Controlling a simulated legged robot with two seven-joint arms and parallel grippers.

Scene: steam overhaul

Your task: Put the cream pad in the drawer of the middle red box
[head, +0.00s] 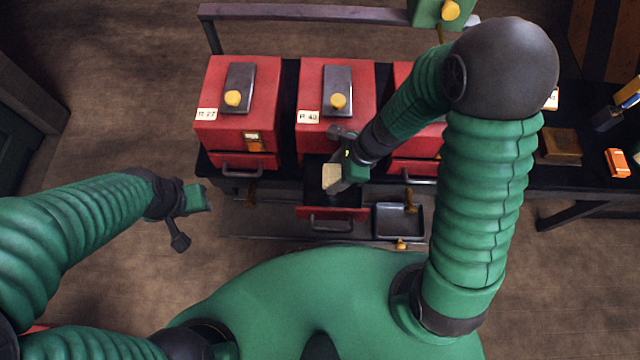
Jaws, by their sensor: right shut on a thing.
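Three red boxes stand in a row on a dark bench. The middle red box (337,112) carries a label that seems to read R 40. Its drawer (332,213) is pulled out at the front, with a dark inside partly hidden by my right gripper. My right gripper (335,178) is shut on the cream pad (330,177) and holds it over the open drawer. I cannot tell how high the pad is above it. My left gripper (190,220) is at the left, in front of the bench and away from the boxes; its jaws are unclear.
The left red box (237,110) has its drawer closed. The right red box (403,78) is mostly hidden by my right arm. A grey tray (387,222) sits right of the open drawer. A side table (585,178) at the right holds a brown block (560,145) and an orange item (618,163).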

